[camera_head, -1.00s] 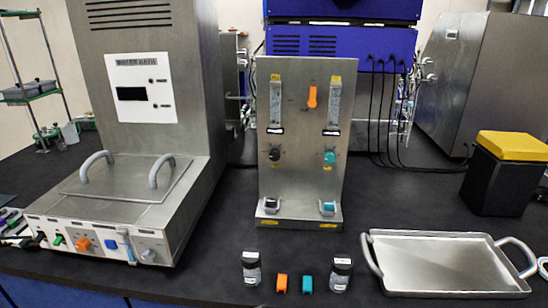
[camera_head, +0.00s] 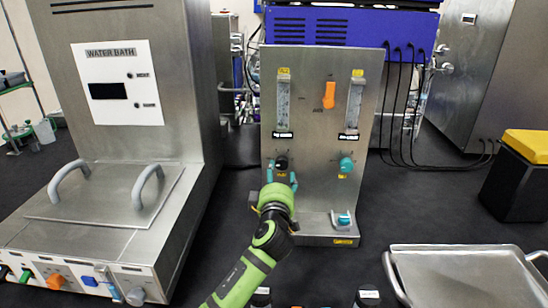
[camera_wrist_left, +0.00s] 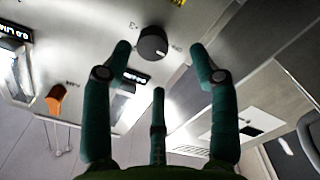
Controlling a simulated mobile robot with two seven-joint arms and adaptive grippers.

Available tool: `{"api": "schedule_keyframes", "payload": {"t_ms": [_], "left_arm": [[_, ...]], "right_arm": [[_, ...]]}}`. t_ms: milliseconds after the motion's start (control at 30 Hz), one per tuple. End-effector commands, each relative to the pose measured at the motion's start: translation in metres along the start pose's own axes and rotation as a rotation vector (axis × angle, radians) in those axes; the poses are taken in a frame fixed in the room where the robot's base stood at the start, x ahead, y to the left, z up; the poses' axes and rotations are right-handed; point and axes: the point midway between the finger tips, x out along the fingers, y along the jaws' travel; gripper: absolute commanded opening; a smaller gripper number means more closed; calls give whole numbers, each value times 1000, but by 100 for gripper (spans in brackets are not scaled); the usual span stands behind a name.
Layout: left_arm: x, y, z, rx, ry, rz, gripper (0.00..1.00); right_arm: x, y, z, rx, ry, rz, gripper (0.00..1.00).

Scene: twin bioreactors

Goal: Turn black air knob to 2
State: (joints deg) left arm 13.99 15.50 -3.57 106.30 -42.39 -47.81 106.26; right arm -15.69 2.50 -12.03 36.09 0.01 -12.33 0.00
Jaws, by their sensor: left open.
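The black air knob (camera_head: 282,162) is on the left side of the upright steel panel (camera_head: 312,110), below the left flow tube. In the left wrist view the black knob (camera_wrist_left: 152,43) shows near the top centre, between and beyond the fingertips. My left gripper (camera_head: 280,178) reaches up from below in the head view, just under and in front of the knob. In the left wrist view its green fingers (camera_wrist_left: 158,62) are spread open and hold nothing. I cannot tell the knob's exact setting. My right gripper is not in view.
A teal knob (camera_head: 346,165) is to the right on the same panel, and an orange knob (camera_head: 329,95) is higher up. A water bath (camera_head: 110,200) with two handles stands at left. A steel tray (camera_head: 462,275) lies at front right.

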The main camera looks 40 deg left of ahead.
Motion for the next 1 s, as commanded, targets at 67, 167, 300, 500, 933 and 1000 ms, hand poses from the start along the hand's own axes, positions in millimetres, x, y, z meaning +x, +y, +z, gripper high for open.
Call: {"api": "schedule_keyframes", "payload": {"t_ms": [67, 167, 300, 500, 933, 1000], "left_arm": [[6, 2, -1, 1, 1, 1, 60], [19, 3, -2, 5, 1, 0, 60], [39, 3, -2, 4, 1, -1, 60], [60, 2, -1, 2, 0, -1, 60], [68, 0, 0, 1, -2, -2, 60], [68, 0, 0, 1, -2, -2, 36]], "right_arm": [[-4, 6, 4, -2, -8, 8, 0], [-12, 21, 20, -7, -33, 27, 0], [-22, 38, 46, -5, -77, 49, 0], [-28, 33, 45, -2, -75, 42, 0], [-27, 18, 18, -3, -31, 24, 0], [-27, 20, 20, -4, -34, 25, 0]]}}
